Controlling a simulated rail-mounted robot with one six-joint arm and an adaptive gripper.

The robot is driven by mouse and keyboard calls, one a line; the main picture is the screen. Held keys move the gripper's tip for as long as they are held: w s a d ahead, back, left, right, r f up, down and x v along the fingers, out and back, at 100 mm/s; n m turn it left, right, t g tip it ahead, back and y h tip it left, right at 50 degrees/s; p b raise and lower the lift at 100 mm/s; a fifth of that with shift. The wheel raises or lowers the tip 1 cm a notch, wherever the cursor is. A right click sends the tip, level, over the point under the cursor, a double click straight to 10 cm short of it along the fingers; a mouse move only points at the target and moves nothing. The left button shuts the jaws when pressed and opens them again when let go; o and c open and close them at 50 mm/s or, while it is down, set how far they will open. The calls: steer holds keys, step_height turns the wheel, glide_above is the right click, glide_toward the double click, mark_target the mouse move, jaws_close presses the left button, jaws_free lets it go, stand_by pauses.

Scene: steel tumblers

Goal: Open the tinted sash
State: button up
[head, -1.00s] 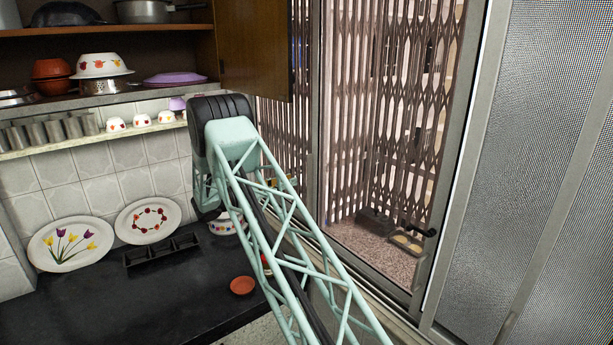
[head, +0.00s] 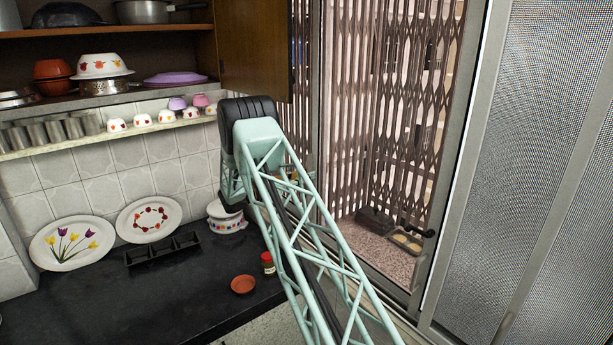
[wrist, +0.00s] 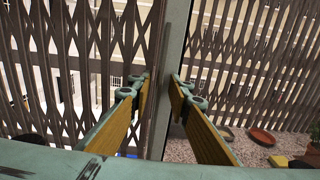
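In the wrist view a grey upright frame bar (wrist: 176,50) runs just beyond or between my fingertips; I cannot tell which. My gripper (wrist: 160,84) is open and empty, its two yellow-padded fingers apart. The handle is not visible in the wrist view.
Mesh panels (head: 530,110) fill the right side. A dark counter (head: 150,300) holds plates, a small red dish (head: 243,284), a bottle (head: 268,263) and a pot (head: 226,217). A wooden cabinet door (head: 250,50) hangs near the window's upper left.

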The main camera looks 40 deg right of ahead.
steer(key=shift+c, duration=0.6)
jaws_close()
